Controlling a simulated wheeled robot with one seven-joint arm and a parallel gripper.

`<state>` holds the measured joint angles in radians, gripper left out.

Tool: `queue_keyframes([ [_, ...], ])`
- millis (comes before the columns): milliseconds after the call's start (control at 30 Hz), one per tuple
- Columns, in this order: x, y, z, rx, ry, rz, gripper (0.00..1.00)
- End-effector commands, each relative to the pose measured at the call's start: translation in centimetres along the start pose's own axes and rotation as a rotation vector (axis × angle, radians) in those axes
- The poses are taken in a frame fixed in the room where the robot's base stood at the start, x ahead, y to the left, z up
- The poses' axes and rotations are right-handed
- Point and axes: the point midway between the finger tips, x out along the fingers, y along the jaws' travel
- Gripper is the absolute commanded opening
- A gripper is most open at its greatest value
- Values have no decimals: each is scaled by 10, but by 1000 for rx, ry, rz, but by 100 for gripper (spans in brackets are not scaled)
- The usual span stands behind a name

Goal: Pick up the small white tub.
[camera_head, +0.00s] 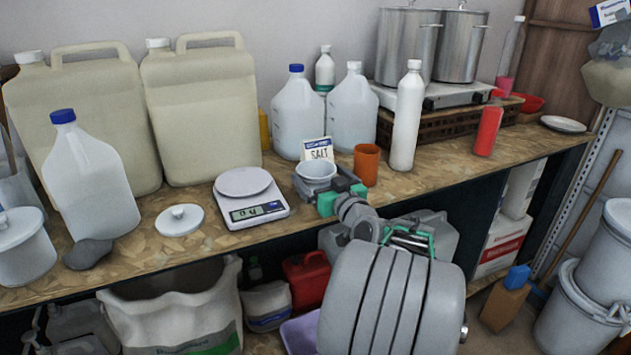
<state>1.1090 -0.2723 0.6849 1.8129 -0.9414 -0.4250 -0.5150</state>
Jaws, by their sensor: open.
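A small white tub (317,170), round and open at the top, stands on the wooden counter right of the kitchen scale. My gripper (313,187) is at the tub, with its grey fingers low around it. The jaws are open; whether a finger touches the tub cannot be told. The tub's lower part is hidden by the fingers. My arm reaches in from the lower right.
An orange cup (367,164) stands close to the right of the tub, and a salt packet (318,149) just behind it. The scale (249,208) is at the left, with a white lid (180,220) beyond it. Large jugs (296,112) stand behind. The counter's front edge is near.

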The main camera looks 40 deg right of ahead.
Motion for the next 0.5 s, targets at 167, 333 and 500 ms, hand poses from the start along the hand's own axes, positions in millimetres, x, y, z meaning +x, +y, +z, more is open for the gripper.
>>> queue_keyframes([
  [167, 27, 0, -1, 1, 0, 0, 100],
  [333, 28, 2, 0, 0, 0, 4, 100],
  [500, 28, 3, 0, 0, 0, 6, 90],
])
